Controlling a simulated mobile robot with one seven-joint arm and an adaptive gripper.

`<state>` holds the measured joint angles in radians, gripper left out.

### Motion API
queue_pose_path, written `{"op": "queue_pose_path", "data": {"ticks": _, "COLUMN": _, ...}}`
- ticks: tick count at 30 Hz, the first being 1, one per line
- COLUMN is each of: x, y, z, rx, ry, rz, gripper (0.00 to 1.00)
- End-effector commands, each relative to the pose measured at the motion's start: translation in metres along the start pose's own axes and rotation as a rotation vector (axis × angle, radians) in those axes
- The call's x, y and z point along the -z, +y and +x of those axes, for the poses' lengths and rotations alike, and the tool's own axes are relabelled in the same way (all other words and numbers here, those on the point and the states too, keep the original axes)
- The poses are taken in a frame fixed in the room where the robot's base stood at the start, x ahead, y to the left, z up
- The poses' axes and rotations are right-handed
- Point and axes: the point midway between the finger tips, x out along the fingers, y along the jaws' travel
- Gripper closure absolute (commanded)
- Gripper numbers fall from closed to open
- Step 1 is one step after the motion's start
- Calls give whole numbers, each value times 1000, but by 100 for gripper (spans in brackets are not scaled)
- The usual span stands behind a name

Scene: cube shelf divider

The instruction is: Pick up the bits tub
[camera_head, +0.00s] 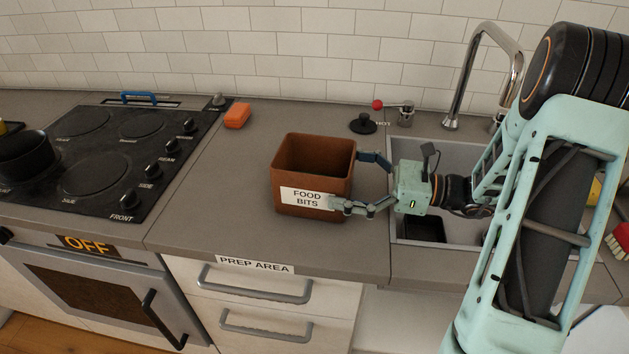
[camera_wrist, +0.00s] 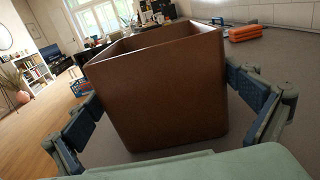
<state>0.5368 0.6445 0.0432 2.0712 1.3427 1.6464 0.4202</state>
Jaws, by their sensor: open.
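The bits tub (camera_head: 313,158) is a brown, open-topped square tub with a white "FOOD BITS" label on its front. It stands upright on the grey counter in the prep area, left of the sink. My gripper (camera_head: 350,180) reaches in from the right at counter height. Its fingers are open, one at the tub's near side by the label and one at the far right side. In the wrist view the tub (camera_wrist: 160,92) fills the middle between the two spread fingers (camera_wrist: 168,112). I cannot tell whether either finger touches it. The tub's inside bottom is hidden.
An orange sponge-like block (camera_head: 237,115) lies behind left of the tub. The black stove (camera_head: 100,150) is to the left. The sink (camera_head: 440,160) with its tall tap (camera_head: 467,75) is to the right. A black plug (camera_head: 363,124) lies behind. Counter left of the tub is clear.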

Motion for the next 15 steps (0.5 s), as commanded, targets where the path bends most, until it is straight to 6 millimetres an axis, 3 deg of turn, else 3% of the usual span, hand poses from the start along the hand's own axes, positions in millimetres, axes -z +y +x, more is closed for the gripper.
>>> {"op": "queue_pose_path", "data": {"ticks": 9, "x": 1, "y": -1, "z": 44, "rx": -3, "ry": 0, "rz": 1, "gripper": 0}}
{"op": "queue_pose_path", "data": {"ticks": 15, "x": 1, "y": -2, "z": 50, "rx": -1, "ry": 0, "rz": 1, "gripper": 0}}
